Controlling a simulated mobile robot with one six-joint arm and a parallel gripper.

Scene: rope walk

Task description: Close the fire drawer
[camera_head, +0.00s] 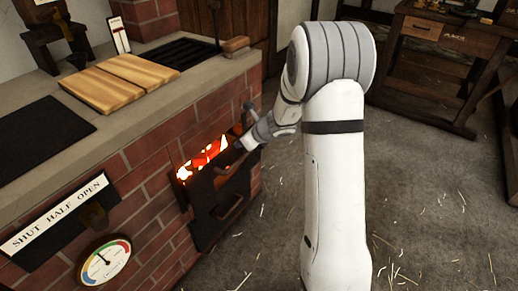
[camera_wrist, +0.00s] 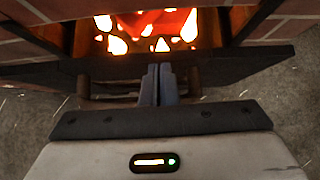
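The fire drawer (camera_head: 208,218) is a dark metal front low in the brick stove, with a bar handle (camera_head: 229,208) on it. It stands out from the brickwork, and glowing coals (camera_head: 204,157) show in the opening behind its top edge. My gripper (camera_head: 241,146) is at the upper right of the drawer. In the wrist view its two fingers (camera_wrist: 157,84) are together, with nothing visible between them. They point at the drawer front (camera_wrist: 225,68), crossing over the handle (camera_wrist: 84,88). Whether the fingertips touch the front is hard to tell.
The stove top (camera_head: 150,108) carries wooden boards (camera_head: 122,82) and a dark grate (camera_head: 178,52). A SHUT HALF OPEN plate (camera_head: 55,215) and a round gauge (camera_head: 104,262) are on the left of the brick face. A wooden bench (camera_head: 440,45) stands at the back right. The straw-strewn floor (camera_head: 440,190) is clear.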

